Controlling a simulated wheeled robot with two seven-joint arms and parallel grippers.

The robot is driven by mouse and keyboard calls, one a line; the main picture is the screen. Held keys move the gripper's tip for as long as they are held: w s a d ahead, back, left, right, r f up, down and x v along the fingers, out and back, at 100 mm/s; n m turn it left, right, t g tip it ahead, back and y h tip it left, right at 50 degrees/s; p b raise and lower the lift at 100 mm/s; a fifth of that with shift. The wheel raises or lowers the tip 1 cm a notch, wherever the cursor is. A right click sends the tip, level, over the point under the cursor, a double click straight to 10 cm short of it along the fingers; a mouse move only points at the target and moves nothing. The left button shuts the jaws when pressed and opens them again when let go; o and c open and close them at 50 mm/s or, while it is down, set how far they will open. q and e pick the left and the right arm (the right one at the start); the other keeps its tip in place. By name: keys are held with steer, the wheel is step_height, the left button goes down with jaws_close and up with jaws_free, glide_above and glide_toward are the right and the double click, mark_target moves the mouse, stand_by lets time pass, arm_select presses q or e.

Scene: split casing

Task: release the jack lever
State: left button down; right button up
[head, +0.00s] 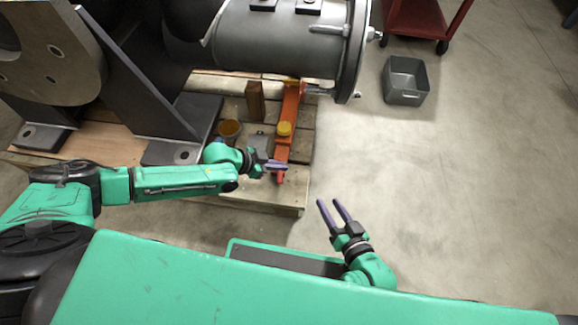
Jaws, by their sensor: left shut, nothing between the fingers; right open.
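An orange-red jack (284,146) stands on the wooden pallet under the grey cylindrical casing (280,40). It has a yellow cap (284,128) on it and a red tip at its near end (280,178). I cannot clearly tell which part is the lever. My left gripper (286,166) is shut and empty, with its purple fingers beside the near end of the jack; I cannot tell whether they touch it. My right gripper (331,204) is open and empty over the concrete floor, to the right of the pallet.
The pallet (270,197) carries a wooden block (255,100), an amber-filled cup (230,130) and a heavy grey bracket (140,80). A grey metal bin (405,82) stands on the floor at right, near a red cart (415,18).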

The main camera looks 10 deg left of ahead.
arm_select(q)
steer(key=v, duration=0.3)
steer(key=w+v, duration=0.1)
steer(key=v, duration=0.1)
steer(key=shift+s+a+r, duration=0.15)
steer(key=shift+a+r, duration=0.15)
steer(key=shift+a, duration=0.2)
arm_select(e)
steer(key=shift+r, duration=0.5)
arm_select(q)
steer(key=shift+d, duration=0.1)
